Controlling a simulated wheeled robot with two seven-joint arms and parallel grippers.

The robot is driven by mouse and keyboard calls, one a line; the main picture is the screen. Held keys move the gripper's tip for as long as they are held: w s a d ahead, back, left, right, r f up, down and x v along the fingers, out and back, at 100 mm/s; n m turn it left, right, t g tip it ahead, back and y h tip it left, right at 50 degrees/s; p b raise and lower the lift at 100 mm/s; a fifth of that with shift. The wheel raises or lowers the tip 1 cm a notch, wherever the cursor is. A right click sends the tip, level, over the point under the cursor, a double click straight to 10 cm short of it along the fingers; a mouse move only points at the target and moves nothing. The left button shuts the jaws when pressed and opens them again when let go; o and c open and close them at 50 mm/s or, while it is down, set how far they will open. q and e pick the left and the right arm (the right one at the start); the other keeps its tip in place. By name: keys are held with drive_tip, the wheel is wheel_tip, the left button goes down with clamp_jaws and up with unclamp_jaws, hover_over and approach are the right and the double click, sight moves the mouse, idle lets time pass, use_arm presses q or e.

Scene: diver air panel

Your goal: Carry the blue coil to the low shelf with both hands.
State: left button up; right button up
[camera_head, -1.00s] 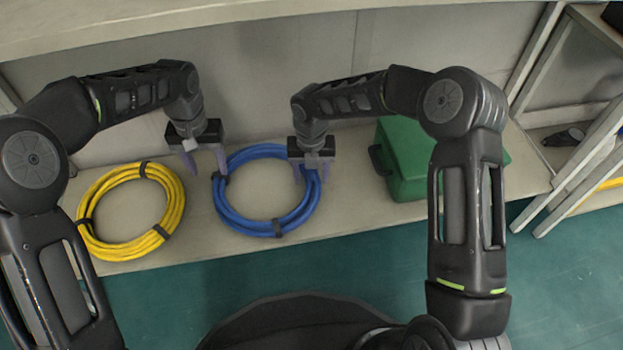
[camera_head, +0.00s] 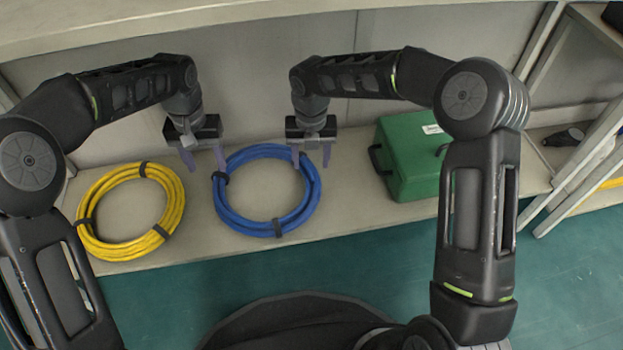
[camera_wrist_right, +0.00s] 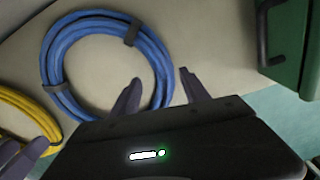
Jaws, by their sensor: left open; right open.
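The blue coil (camera_head: 241,221), a ring of hose with dark bands, lies flat on the low shelf (camera_head: 350,205). My left gripper (camera_head: 204,160) is open and empty, over the coil's upper left side near a dark band. My right gripper (camera_head: 311,158) is open above the coil's upper right side. In the right wrist view the blue coil (camera_wrist_right: 148,47) lies beyond the open right fingers (camera_wrist_right: 158,88), and its right side shows near the left finger.
A yellow coil (camera_head: 97,245) lies on the shelf to the left of the blue one. A green case (camera_head: 415,160) with a dark handle stands to the right. An upper shelf edge (camera_head: 250,14) runs across the top. A slanted metal frame (camera_head: 572,180) stands at far right.

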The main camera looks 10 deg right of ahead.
wheel_tip(320, 180, up, 6)
drive_tip(key=shift+f, duration=0.25)
idle(0.5)
